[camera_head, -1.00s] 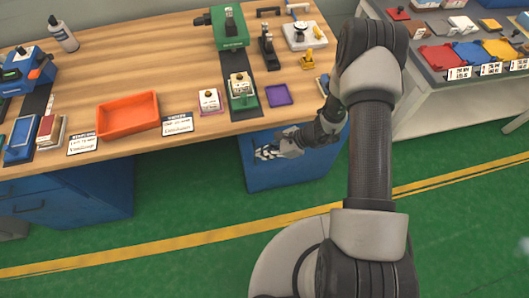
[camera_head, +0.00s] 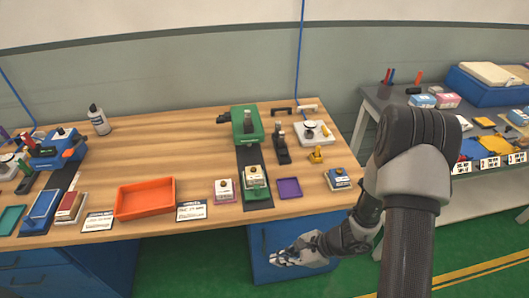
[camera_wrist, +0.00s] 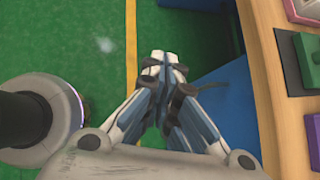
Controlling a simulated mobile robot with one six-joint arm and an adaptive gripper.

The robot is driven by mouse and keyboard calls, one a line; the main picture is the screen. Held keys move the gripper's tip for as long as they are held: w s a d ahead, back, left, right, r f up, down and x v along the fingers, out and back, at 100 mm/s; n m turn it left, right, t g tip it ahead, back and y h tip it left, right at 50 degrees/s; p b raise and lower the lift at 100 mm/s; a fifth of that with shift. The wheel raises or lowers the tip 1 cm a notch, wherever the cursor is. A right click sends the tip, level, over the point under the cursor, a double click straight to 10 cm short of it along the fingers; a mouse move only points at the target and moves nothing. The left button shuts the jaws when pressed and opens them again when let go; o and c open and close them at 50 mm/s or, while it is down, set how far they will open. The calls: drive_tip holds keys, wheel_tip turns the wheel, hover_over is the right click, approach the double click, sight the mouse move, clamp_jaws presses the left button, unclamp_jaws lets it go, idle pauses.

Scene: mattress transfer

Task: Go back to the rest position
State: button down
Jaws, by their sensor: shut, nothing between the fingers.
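My gripper (camera_head: 290,254) hangs in front of the wooden workbench, below its front edge, beside the blue cabinet under the top. In the wrist view my gripper (camera_wrist: 164,66) has its fingers together with nothing between them. It points down over the green floor and touches nothing that I can see. My arm comes in from the right of the head view and bends back to the left toward the gripper.
The workbench (camera_head: 122,140) bears an orange tray (camera_head: 145,198), a purple tray (camera_head: 289,188), a green machine (camera_head: 247,124) and a blue fixture (camera_head: 58,150). A grey table (camera_head: 368,98) with coloured trays stands at the right. The green floor (camera_wrist: 95,40) has a yellow line and is clear.

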drive_tip(key=s+a+r+n+g+h, duration=0.15)
drive_tip(key=r+n, duration=0.35)
drive_tip(key=r, duration=0.6)
drive_tip(key=s+d+r+n+t+h, duration=0.1)
drive_tip(key=s+r+n, duration=0.1)
drive_tip(key=r+n, duration=0.6)
drive_tip(key=s+d+r+n+t+h, duration=0.2)
drive_tip(key=s+d+r+n+h, duration=0.1)
drive_tip(key=r, duration=0.4)
drive_tip(key=s+d+r+n+t+h, duration=0.1)
drive_tip(key=s+d+r+n+h, duration=0.1)
drive_tip(key=s+d+r, duration=0.3)
wheel_tip(320, 180, up, 3)
drive_tip(key=s+h, duration=0.1)
drive_tip(key=s, duration=0.1)
drive_tip(key=shift+s+n+t, duration=0.35)
drive_tip(key=shift+n, duration=0.05)
